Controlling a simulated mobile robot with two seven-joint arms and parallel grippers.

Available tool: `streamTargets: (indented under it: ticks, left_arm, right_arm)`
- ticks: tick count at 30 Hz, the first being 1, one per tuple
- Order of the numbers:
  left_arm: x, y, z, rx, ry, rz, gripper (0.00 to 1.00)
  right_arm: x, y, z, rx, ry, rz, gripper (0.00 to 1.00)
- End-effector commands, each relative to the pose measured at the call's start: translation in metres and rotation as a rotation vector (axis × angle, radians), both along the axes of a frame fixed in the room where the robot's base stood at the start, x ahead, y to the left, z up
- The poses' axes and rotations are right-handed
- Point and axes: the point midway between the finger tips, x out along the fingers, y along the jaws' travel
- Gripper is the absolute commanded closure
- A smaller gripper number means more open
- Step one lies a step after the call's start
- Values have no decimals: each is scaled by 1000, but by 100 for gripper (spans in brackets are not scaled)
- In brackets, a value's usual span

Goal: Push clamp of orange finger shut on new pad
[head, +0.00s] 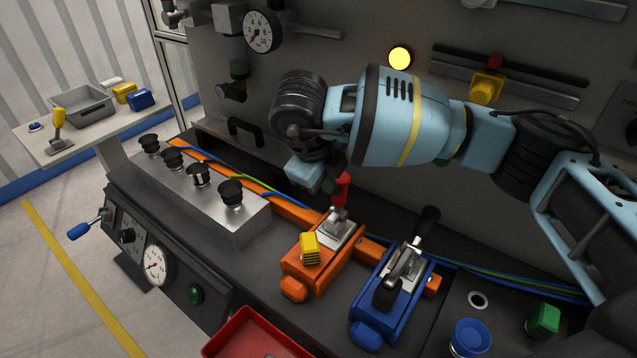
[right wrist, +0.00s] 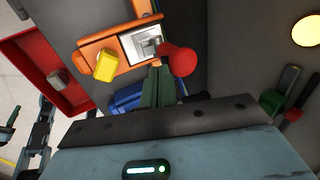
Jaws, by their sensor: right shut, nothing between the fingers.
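The orange finger (head: 316,268) lies on the bench in the head view, with a yellow pad (head: 309,247) at its front end. Its metal clamp (head: 338,232) has a red handle (head: 342,188) standing roughly upright. My right gripper (head: 328,187) is shut and empty, pointing down beside the handle, on its left. In the right wrist view, the dark fingers (right wrist: 158,86) lie close against the red handle (right wrist: 181,60); I cannot tell if they touch it. The yellow pad (right wrist: 107,66) also shows there.
The blue finger (head: 392,300) with a black-handled clamp lies to the right of the orange one. A red tray (head: 252,335) is in front. A grey block with black knobs (head: 225,215) stands to the left. A blue cup (head: 470,338) and green block (head: 543,320) sit at right.

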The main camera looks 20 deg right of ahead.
Motion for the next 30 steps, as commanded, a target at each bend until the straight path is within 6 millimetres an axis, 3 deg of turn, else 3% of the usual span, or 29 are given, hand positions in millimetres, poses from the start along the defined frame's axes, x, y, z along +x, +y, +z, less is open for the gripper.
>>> streamTargets:
  ticks: [30]
  left_arm:
    - [1, 1, 2, 2, -4, -1, 48]
  right_arm:
    - [13, -17, 4, 105, 83, -1, 100]
